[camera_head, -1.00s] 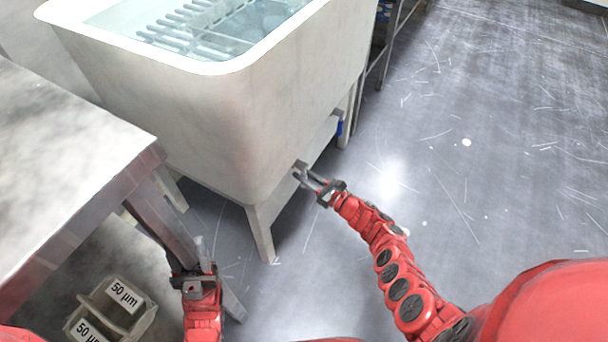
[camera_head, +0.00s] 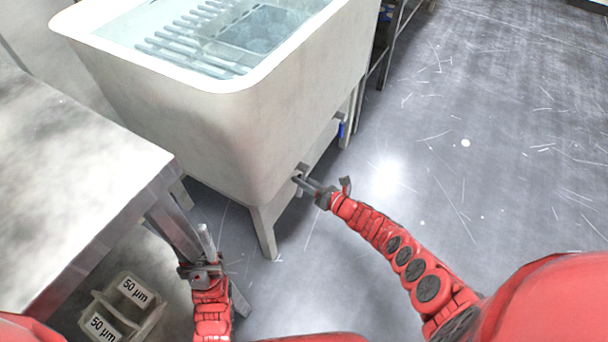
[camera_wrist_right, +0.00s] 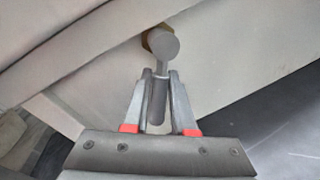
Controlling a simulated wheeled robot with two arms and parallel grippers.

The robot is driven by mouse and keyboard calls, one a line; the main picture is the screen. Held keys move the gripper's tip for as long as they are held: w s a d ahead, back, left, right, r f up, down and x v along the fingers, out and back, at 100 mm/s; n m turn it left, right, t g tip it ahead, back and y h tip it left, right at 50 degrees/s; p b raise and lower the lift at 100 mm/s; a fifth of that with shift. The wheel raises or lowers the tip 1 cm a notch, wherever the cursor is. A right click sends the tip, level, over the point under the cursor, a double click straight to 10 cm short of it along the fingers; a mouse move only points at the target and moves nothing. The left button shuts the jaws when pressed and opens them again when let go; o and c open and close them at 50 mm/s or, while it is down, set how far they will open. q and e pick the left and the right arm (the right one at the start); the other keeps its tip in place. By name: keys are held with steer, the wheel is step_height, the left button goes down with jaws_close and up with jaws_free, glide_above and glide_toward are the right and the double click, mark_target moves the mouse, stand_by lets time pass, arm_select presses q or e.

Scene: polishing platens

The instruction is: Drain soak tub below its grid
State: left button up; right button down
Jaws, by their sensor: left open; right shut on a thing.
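The white soak tub (camera_head: 215,130) stands on legs at the upper left of the head view. It holds clear water, and a grey slatted grid (camera_head: 190,48) lies inside it. My right gripper (camera_head: 306,183) is at the tub's lower near corner. In the right wrist view its fingers (camera_wrist_right: 158,100) are shut on a grey valve handle (camera_wrist_right: 163,48) with a round end, in front of a brass fitting (camera_wrist_right: 150,38) under the tub. My left gripper (camera_head: 205,262) is beside the table's leg, well away from the tub, and is open.
A metal table (camera_head: 75,160) fills the left side, its edge close to my left arm. Bins labelled 50 µm (camera_head: 125,305) sit low beneath it. The grey floor (camera_head: 480,130) on the right is clear.

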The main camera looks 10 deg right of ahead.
mark_target(299, 188)
steer(key=m, duration=0.1)
steer(key=r+m+p, duration=0.1)
steer(key=shift+s+a+m+g, duration=0.2)
steer(key=shift+s+m+g, duration=0.1)
steer(key=shift+s, duration=0.1)
steer(key=shift+s+a+r+m+g+p, duration=0.15)
steer(key=shift+m+p, duration=0.15)
steer(key=shift+m, duration=0.25)
steer(key=shift+s+a+r+m+g+p, duration=0.15)
steer(key=shift+m+p, duration=0.15)
steer(key=shift+m, duration=0.25)
steer(key=shift+s+r+m+g+y+p, duration=0.1)
steer(key=shift+r+m+g+y+p, duration=0.15)
steer(key=shift+m, duration=0.55)
steer(key=shift+s+r+m+g+y+p, duration=0.15)
steer(key=shift+r+m, duration=0.2)
steer(key=shift+m, duration=0.45)
steer(key=shift+w, duration=0.1)
steer(key=c, duration=0.7)
jaws_free()
steer(key=shift+c, duration=0.2)
steer(key=shift+r, duration=0.1)
